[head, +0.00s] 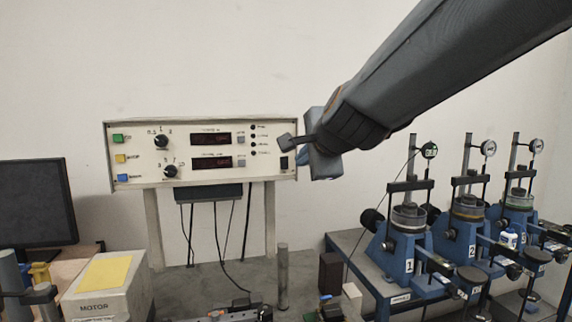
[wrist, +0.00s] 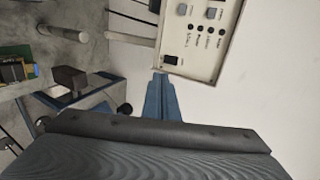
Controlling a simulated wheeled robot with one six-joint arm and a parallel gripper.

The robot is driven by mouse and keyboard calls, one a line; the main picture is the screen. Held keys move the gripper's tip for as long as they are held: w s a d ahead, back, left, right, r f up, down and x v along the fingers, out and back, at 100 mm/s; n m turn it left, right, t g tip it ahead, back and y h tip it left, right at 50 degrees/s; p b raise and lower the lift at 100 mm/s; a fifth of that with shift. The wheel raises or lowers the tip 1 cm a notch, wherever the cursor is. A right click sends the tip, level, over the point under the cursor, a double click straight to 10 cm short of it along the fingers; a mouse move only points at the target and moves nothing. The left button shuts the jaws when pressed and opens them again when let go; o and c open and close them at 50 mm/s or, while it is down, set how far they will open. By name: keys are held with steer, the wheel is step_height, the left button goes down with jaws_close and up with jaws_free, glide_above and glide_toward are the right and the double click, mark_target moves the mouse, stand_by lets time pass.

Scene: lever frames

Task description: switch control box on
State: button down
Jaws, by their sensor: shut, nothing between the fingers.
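The control box (head: 203,139) is a cream panel on two posts in the head view, with dark displays, two black knobs and coloured buttons at its left. Its displays look dark. A black rocker switch (head: 284,163) sits at its lower right corner; it also shows in the wrist view (wrist: 171,61). My gripper (head: 290,142) is in front of the box's right end, close to the switch. In the wrist view my gripper (wrist: 160,78) is shut and empty, its tips just beside the panel edge near the switch. I cannot tell whether the tips touch the panel.
Blue test rigs (head: 400,240) with dial gauges stand on a table at the right. A dark monitor (head: 35,203) is at the left, and a motor box (head: 108,287) is at the lower left. Cables hang below the control box. The wall above is clear.

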steer(key=shift+w, duration=0.1)
stand_by(0.3)
steer(key=b, duration=0.4)
glide_toward(284, 169)
steer(key=d+f+x, duration=0.1)
steer(key=x, duration=0.4)
steer(key=shift+w+a+r, duration=0.3)
steer(key=shift+w+a, duration=0.15)
steer(key=shift+w, duration=0.1)
steer(key=shift+a, duration=0.1)
